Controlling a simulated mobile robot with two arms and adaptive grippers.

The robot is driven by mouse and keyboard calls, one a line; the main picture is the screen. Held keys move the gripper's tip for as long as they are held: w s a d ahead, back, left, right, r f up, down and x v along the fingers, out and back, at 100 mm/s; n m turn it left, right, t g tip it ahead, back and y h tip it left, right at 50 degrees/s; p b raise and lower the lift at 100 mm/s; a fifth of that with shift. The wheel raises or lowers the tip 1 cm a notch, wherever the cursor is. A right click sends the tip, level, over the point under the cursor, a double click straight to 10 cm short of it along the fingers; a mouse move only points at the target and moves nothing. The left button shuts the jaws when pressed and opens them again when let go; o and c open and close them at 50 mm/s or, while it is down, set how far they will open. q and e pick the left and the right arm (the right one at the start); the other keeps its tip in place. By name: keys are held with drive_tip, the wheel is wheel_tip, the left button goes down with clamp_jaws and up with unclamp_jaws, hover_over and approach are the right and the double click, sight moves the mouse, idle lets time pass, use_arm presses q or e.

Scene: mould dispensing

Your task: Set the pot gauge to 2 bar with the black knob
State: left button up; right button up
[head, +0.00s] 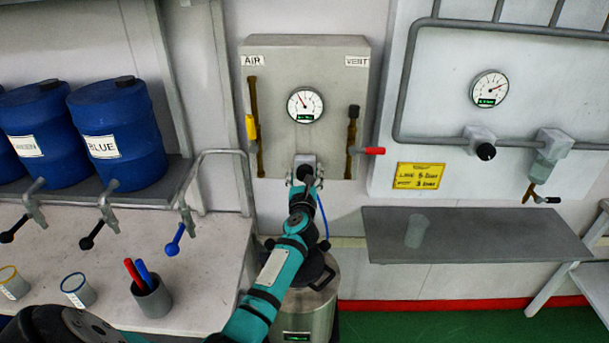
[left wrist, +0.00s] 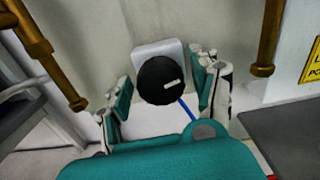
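The pot gauge (head: 305,105) is a round white dial on the grey panel, its needle pointing up and slightly left; the green readout under it is too small to read. In the head view the knob (head: 306,172) is partly covered by my gripper. My left gripper (head: 304,181) is at the knob. In the left wrist view its open fingers (left wrist: 163,80) stand on either side of the knob, and I cannot tell whether the right one touches it.
A red-handled VENT valve (head: 372,151) and a yellow-handled AIR valve (head: 251,128) flank the gauge. A steel pot (head: 318,306) stands below. A second gauge (head: 489,89) and another black knob (head: 486,151) are on the right panel. Blue drums (head: 116,133) stand left.

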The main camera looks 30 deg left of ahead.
use_arm(q)
drive_tip(key=c, duration=1)
drive_tip(key=shift+o, duration=0.2)
drive_tip(key=shift+f+n+b, duration=0.1)
drive_tip(key=shift+n+b, duration=0.25)
drive_tip(key=shift+n, duration=0.65)
drive_tip(key=n, duration=0.3)
drive_tip(key=o, duration=1.2)
drive_tip(key=shift+s, duration=0.1)
drive_tip(key=v, duration=1.2)
